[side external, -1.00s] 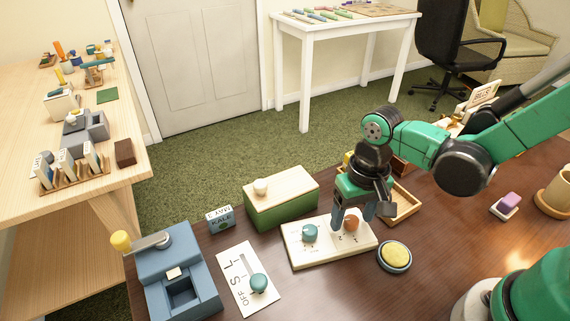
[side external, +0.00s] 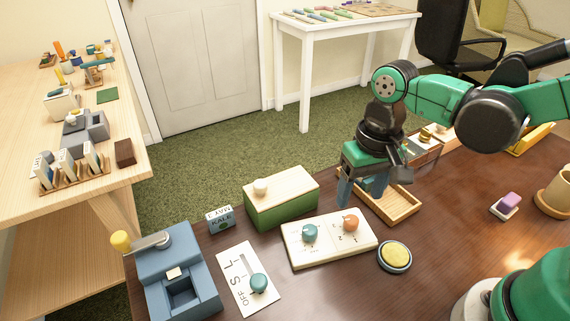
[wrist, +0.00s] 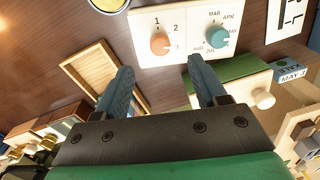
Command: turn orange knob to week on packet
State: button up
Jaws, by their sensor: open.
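The orange knob (side external: 350,223) sits on the right half of a white panel (side external: 292,252). In the wrist view the orange knob (wrist: 160,43) has the numbers 1, 2 and 3 around it; a pale mark on it seems to face the 3, but it is small. A teal knob (side external: 309,233) beside it has month names around it. The packet (side external: 220,221) stands left of the green box and reads KALE and MAY 3; it also shows in the wrist view (wrist: 291,73). My gripper (side external: 361,193) is open and empty, above and behind the panel, apart from the orange knob.
A green box (side external: 283,206) with a pale lid stands behind the panel. A wooden tray (side external: 402,210) lies behind and right, near my gripper. A yellow round button (side external: 395,256) is right of the panel. A slider plate (side external: 240,287) and blue device (side external: 177,268) stand left.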

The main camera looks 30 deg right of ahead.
aim_at(352, 219)
jog(key=n, duration=0.5)
jog(key=shift+w, duration=0.1)
jog(key=n, duration=0.3)
jog(key=shift+f+n+g, duration=0.1)
jog(key=shift+n+g, duration=0.2)
jog(key=shift+n, duration=0.1)
jog(key=shift+a+f, duration=0.15)
jog(key=shift+f, duration=2.55)
grip_shut()
